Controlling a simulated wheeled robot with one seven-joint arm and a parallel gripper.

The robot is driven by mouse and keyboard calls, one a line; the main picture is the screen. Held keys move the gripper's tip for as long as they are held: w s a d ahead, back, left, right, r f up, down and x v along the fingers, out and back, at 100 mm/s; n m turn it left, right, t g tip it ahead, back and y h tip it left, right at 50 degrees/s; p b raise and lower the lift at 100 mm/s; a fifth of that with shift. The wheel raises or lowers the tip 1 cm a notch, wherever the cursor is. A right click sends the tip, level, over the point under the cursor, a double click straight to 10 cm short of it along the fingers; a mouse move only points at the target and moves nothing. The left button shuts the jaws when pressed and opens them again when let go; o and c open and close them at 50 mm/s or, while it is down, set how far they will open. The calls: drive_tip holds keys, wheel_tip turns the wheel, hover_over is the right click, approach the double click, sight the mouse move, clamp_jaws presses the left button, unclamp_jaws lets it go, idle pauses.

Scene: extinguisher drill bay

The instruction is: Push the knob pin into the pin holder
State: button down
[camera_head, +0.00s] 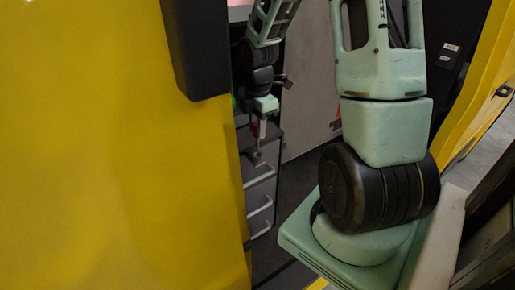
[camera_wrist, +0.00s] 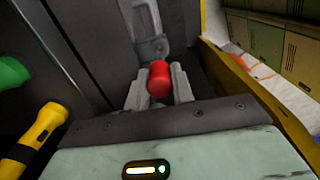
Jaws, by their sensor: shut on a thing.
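The red knob of the knob pin (camera_wrist: 160,78) sits between the two grey fingers of my gripper (camera_wrist: 160,90) in the wrist view. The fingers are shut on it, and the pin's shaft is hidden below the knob. In the head view my gripper (camera_head: 259,128) is small and points down, with the red knob (camera_head: 257,129) showing at its fingers. A grey bracket (camera_wrist: 147,32) stands just beyond the knob in the wrist view. It may be the pin holder, but I cannot tell whether the pin touches or enters it.
A yellow torch (camera_wrist: 38,133) and a green round-ended thing (camera_wrist: 12,73) are at the left in the wrist view. A large yellow panel (camera_head: 120,150) fills the left of the head view, close beside the arm. Grey handles (camera_head: 262,178) are below the gripper.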

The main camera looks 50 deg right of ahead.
drive_tip(key=shift+r+p, duration=1.45)
drive_tip(key=shift+r, duration=0.05)
drive_tip(key=shift+f, duration=0.1)
